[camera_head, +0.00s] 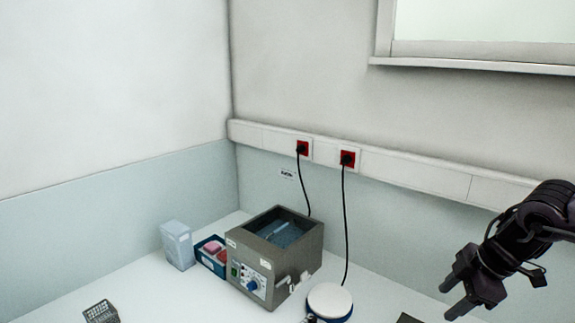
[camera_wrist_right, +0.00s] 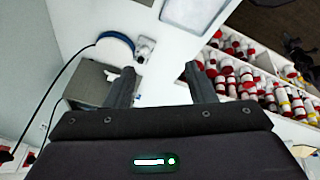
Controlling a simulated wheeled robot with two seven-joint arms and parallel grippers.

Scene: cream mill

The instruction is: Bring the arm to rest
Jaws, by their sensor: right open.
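My right gripper (camera_head: 452,299) is at the lower right of the head view, above the white bench, with its two dark fingers pointing down to the left. It is empty. In the right wrist view the two fingers of this gripper (camera_wrist_right: 158,82) stand wide apart with nothing between them. My left gripper shows in neither view.
A grey water bath (camera_head: 262,285) stands on the white bench (camera_head: 170,300). A round white device with a blue rim (camera_head: 330,299) is near it. A pale box (camera_head: 176,245), a blue bin (camera_head: 211,262) and a grey rack (camera_head: 101,312) are left. Red-capped bottles (camera_wrist_right: 235,62) fill shelves.

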